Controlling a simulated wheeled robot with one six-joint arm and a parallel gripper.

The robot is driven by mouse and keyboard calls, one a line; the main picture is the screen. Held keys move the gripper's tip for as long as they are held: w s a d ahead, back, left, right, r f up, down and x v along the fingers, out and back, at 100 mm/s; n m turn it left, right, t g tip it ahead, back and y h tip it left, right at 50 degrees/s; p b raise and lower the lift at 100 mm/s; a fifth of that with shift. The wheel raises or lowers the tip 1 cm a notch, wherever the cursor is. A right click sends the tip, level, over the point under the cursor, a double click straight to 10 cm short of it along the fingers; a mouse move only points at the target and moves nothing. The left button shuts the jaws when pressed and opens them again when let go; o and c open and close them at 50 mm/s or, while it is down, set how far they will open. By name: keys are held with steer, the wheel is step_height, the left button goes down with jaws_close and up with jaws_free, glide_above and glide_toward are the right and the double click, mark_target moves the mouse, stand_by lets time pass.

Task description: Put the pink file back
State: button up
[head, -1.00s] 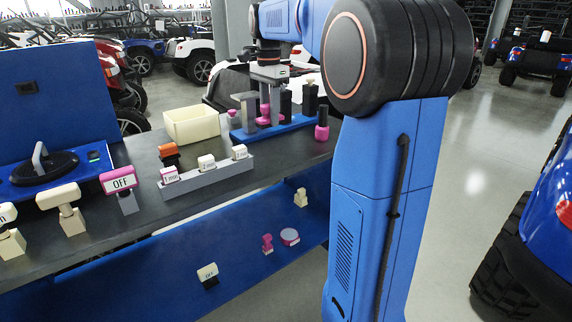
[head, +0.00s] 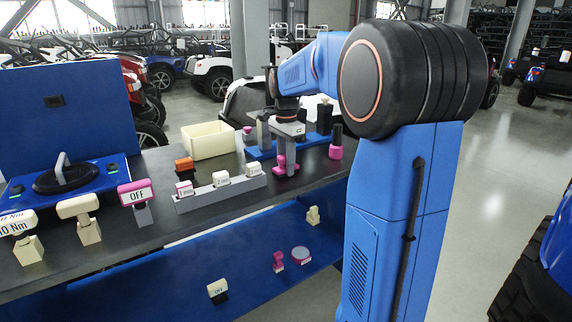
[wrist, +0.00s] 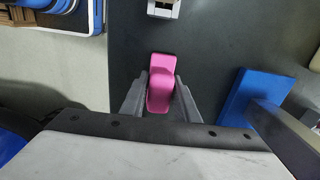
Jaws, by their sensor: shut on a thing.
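My gripper (head: 287,157) is low over the dark bench, in front of the blue rack (head: 262,154). It is shut on a pink piece (head: 281,163), taken to be the pink file. In the wrist view the pink piece (wrist: 160,82) sits between the two grey fingers, and the blue rack (wrist: 236,98) lies to the right, apart from it. I cannot tell whether the piece touches the bench. The rack carries grey and black upright pieces, partly hidden behind my gripper. A small pink piece (head: 247,131) shows at the rack's left end.
A dark piece with a pink base (head: 336,143) stands right of my gripper. A grey holder with several labelled blocks (head: 221,191) is to the left, a cream bin (head: 208,139) behind. A pink-framed OFF sign (head: 136,194) stands further left. Small items lie on the lower blue shelf (head: 180,285).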

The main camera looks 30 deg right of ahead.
steer(key=o, duration=1)
steer(key=shift+f, duration=0.1)
step_height(320, 180, up, 12)
steer(key=shift+r, duration=0.15)
steer(key=s+a+f+n+t, duration=0.1)
steer(key=s+a+f+n, duration=0.25)
steer(key=s, duration=0.35)
steer(key=s+a+f+n+t, duration=0.1)
steer(key=s+a+f+n, duration=0.2)
steer(key=s+a+n, duration=0.3)
steer(key=s+a+f+n+t, duration=0.1)
steer(key=s+a+f+n, duration=0.25)
steer(key=s, duration=0.45)
steer(key=shift+s+a+f+n+t, duration=0.4)
steer(key=shift+s+f+n, duration=0.35)
steer(key=shift+s+f, duration=0.85)
steer(key=shift+s+a+f+n+t, duration=0.2)
steer(key=shift+s+a+f+n, duration=0.5)
steer(key=shift+s+f, duration=0.9)
steer(key=shift+s+a+f+n+t, duration=0.3)
steer(key=shift+s+f+n, duration=0.55)
steer(key=shift+s+f, duration=0.75)
